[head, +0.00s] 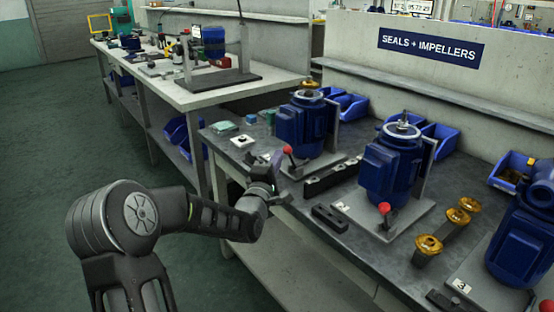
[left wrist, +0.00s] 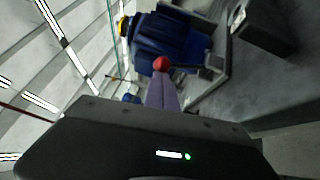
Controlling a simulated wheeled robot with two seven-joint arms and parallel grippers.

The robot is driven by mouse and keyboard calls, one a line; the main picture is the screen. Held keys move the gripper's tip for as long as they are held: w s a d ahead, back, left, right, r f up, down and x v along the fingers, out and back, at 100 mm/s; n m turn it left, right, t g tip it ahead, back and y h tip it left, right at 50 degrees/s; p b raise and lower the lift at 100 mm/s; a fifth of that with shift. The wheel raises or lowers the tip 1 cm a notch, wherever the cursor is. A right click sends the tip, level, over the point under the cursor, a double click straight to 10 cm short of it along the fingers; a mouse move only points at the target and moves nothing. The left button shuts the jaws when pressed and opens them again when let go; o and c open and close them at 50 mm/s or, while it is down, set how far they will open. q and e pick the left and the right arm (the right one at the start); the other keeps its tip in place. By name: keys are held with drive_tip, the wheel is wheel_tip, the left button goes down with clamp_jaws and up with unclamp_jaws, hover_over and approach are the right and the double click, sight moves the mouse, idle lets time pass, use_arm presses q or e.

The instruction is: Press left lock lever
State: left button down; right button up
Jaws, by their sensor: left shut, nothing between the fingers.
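The left lock lever (head: 289,151) has a red ball knob on a dark stem and stands at the front of the left blue pump (head: 302,124). My left gripper (head: 276,160) is just to the left of this lever, over the front edge of the bench. Its purple-grey fingers are shut and empty. In the left wrist view the red knob (left wrist: 161,63) shows right at the tips of the fingers (left wrist: 162,82). I cannot tell whether they touch. The blue pump (left wrist: 172,38) is behind the knob. My right gripper is not in view.
A second pump (head: 390,165) with its own red-knobbed lever (head: 384,208) stands to the right on the grey bench (head: 290,205). Dark blocks (head: 329,218) lie between the stations. Brass impellers (head: 429,244) and blue bins (head: 440,138) are farther right and behind.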

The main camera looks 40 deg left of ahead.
use_arm(q)
drive_tip(key=w+d+r+m+g+h+p, duration=0.1)
drive_tip(key=w+g+p, duration=0.5)
drive_tip(key=p, duration=1.2)
wheel_tip(320, 180, up, 3)
drive_tip(key=w+d+m, duration=0.1)
drive_tip(key=m, duration=0.2)
drive_tip(key=shift+d+g+h, duration=0.15)
drive_tip(key=shift+g+h, duration=0.15)
drive_tip(key=shift+g, duration=0.1)
drive_tip(key=shift+w+f, duration=0.1)
drive_tip(key=shift+w, duration=0.05)
